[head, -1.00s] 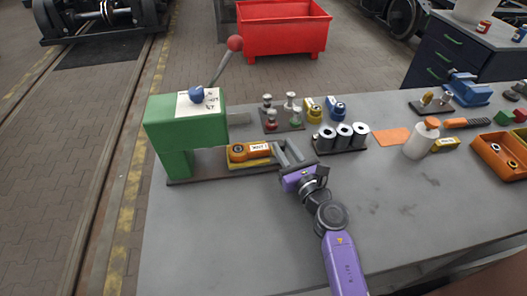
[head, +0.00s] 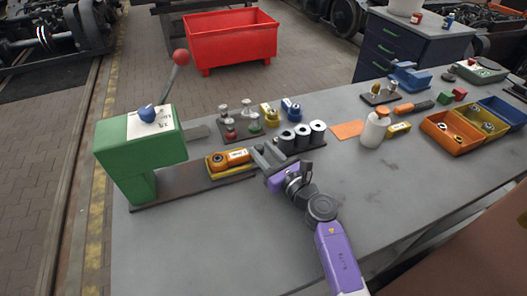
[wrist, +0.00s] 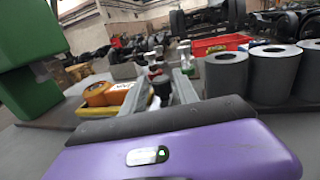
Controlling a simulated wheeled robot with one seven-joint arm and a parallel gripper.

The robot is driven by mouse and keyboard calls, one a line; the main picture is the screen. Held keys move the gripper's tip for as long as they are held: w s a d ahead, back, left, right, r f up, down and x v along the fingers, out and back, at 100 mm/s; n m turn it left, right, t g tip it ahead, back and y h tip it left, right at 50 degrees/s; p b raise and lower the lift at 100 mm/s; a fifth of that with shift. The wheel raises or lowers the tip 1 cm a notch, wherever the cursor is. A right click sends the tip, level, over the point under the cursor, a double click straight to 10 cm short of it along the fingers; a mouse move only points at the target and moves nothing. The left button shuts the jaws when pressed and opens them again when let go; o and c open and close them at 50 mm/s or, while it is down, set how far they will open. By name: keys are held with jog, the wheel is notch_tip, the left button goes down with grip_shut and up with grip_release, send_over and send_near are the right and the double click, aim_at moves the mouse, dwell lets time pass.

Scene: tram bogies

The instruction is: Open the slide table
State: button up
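The green press (head: 140,150) stands at the left end of the bench on a dark base plate. Beside it, a yellow slide table (head: 214,174) carries an orange part (head: 229,157) with a white label; the wrist view shows them at left (wrist: 108,93). My gripper (head: 266,155) is at the right end of the slide table, low over the base. In the wrist view its two grey fingers (wrist: 161,84) stand apart, with a dark knob (wrist: 161,90) between them. I cannot tell whether the fingers touch the knob.
A stand of grey rollers (head: 302,137) is close on the right of my gripper. A rack of small stamps (head: 240,122) is behind. A white bottle (head: 374,130) and orange bin (head: 452,137) stand farther right. The bench front is clear.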

jog(key=v, duration=0.7)
jog(key=shift+s+d, duration=0.15)
jog(key=shift+s, duration=0.15)
jog(key=shift+d+r+m, duration=0.1)
jog(key=shift+m, duration=0.5)
jog(key=s+d+r+m+t+h, duration=0.35)
jog(key=s+r+m, duration=0.45)
jog(key=m, duration=0.8)
jog(key=s+d+f+m+g+h, duration=0.1)
jog(key=s+d+m+g+h, duration=0.1)
jog(key=s+m, duration=1)
jog(key=s+d+f+m+g+h, duration=0.1)
jog(key=s+d+m, duration=0.4)
jog(key=s+m, duration=0.7)
jog(key=s+g+h, duration=0.1)
jog(key=s+h, duration=0.1)
jog(key=s, duration=1.1)
jog(key=shift+s+d+f+m, duration=0.25)
jog(key=shift+f+m, duration=0.05)
jog(key=shift+f, duration=0.05)
jog(key=shift+g, duration=0.25)
